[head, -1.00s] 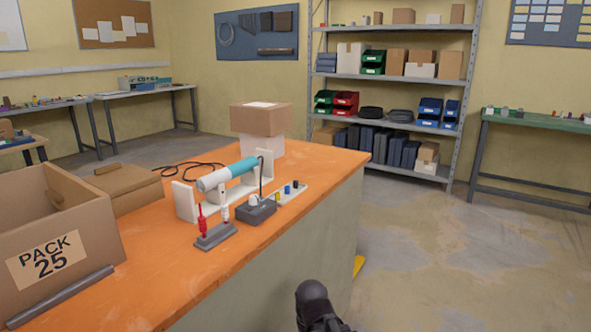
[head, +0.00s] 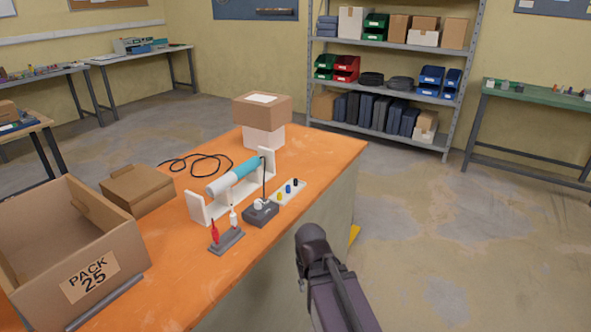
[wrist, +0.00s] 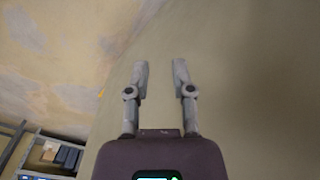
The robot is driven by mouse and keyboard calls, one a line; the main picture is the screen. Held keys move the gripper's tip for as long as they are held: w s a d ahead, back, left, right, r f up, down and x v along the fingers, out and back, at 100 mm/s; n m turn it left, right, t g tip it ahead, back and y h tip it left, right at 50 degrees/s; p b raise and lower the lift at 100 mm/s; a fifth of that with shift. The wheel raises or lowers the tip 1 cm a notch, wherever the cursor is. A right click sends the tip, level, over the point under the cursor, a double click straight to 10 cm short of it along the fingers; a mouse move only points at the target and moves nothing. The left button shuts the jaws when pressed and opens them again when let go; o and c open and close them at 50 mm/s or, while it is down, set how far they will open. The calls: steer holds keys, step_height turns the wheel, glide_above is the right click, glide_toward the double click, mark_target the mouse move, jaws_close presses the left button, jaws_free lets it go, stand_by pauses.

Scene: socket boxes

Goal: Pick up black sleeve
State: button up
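A small black sleeve (head: 296,182) stands at the far end of a white strip (head: 301,190) on the orange bench. A blue sleeve (head: 288,188) and a yellow sleeve (head: 279,196) stand beside it on the same strip. In the wrist view my gripper (wrist: 160,70) is open, its two fingers apart with nothing between them. It faces a plain greenish surface, and the sleeve does not show there. In the head view my arm is beside the bench's right side, away from the sleeve; the fingers cannot be made out there.
A grey box with a rod (head: 260,213), a white cradle holding a blue-white cylinder (head: 232,178) and a stand with red and white tools (head: 227,241) surround the strip. Cartons (head: 262,108) stand behind; an open PACK 25 box (head: 92,278) is left. Floor right is clear.

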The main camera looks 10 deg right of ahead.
steer(key=w+r+m+p, duration=0.1)
steer(key=w+r+p, duration=0.3)
steer(key=r+p, duration=0.85)
steer(key=w+r+m+p, duration=0.1)
steer(key=w+r+p, duration=0.2)
steer(key=r+p, duration=0.95)
steer(key=w+d+r+m+p, duration=0.1)
steer(key=w+r+m+p, duration=0.1)
steer(key=w, duration=0.8)
steer(key=w+d+r+m+p, duration=0.2)
steer(key=w+r+m, duration=0.2)
steer(key=w, duration=0.7)
steer(key=shift+w+d+m, duration=0.15)
steer(key=shift+w+m, duration=0.15)
steer(key=shift+m, duration=0.2)
steer(key=shift+f, duration=0.15)
steer(key=b, duration=0.8)
glide_above(296, 185)
steer(key=f, duration=0.5)
steer(key=w+f, duration=0.1)
steer(key=f, duration=0.2)
steer(key=shift+d+f, duration=0.15)
steer(key=shift+f, duration=0.05)
